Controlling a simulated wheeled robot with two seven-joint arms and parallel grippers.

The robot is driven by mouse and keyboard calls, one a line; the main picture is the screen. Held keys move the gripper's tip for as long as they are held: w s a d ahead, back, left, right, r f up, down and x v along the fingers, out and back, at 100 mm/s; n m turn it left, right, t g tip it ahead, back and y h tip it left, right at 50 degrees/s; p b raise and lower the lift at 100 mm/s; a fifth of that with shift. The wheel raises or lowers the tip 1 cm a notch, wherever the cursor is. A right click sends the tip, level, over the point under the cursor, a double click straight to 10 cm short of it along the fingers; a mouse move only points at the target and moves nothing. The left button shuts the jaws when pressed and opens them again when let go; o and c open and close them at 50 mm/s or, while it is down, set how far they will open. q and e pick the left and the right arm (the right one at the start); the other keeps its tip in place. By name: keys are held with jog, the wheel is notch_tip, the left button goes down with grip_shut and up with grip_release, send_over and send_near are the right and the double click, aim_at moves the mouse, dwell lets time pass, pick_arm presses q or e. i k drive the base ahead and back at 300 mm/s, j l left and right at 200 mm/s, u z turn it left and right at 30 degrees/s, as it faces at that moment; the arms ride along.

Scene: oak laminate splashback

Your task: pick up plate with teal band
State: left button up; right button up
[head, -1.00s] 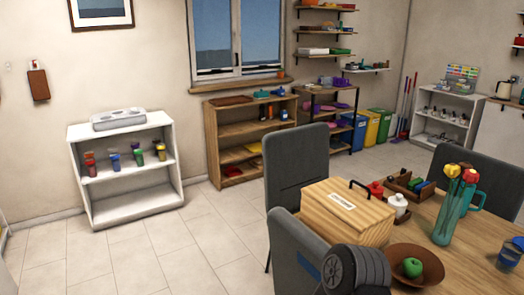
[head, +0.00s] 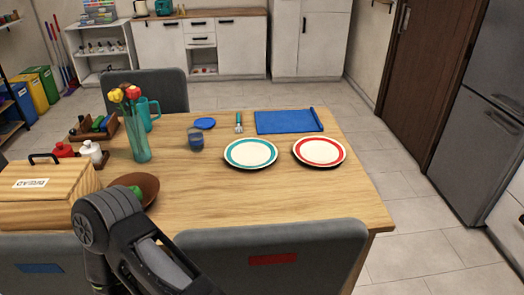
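The plate with the teal band (head: 250,153) lies flat on the wooden table, near its middle right. It is white inside the band and nothing rests on it. A similar plate with a red band (head: 319,151) lies just to its right, apart from it. A dark arm of mine shows at the bottom left in the head view, in front of the table. No gripper fingers can be seen on it, and no other arm shows.
To the left stand a vase of flowers (head: 137,135), a brown bowl (head: 145,182) and a bread box (head: 45,200). A grey chair (head: 330,245) blocks the table's near side.

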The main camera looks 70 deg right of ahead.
aim_at(249, 152)
jog(key=z, duration=3.95)
